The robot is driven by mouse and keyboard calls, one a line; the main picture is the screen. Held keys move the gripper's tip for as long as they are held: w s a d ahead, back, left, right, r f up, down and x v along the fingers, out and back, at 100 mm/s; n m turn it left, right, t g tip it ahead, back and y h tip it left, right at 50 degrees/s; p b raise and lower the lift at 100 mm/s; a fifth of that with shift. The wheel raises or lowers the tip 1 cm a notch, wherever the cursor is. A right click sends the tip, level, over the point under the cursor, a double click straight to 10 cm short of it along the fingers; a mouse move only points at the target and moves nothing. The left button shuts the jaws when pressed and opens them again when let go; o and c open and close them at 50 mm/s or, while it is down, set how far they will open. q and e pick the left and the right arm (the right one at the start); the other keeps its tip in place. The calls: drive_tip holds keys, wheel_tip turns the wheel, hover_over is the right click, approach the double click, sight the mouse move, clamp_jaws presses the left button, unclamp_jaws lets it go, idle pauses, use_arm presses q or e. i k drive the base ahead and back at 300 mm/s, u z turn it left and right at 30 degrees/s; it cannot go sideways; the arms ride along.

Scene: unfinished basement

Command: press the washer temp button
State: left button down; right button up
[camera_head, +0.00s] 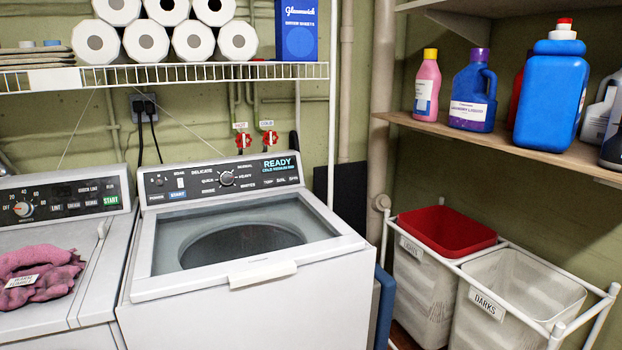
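The washer (330,280) stands in the middle, a white top-loader with its glass-topped lid (238,240) down. Its dark control panel (205,185) runs along the back, with a round dial (227,178) in the middle. The display (280,165) at the panel's right reads READY, with a smaller line under it that seems to begin with COLD. Below the display is a row of small labelled buttons; the leftmost appears to be the temp button (268,181). Neither gripper is in view.
A dryer (95,290) with pink cloth (35,278) on it stands at the left. A wire shelf (190,73) with paper rolls hangs above the washer. Laundry baskets (436,285) and a wooden shelf (480,138) of bottles are at the right. Space above the washer lid is clear.

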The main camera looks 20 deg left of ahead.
sight(266, 181)
drive_tip(key=z, duration=0.05)
drive_tip(key=i, duration=0.95)
drive_tip(key=u, duration=0.05)
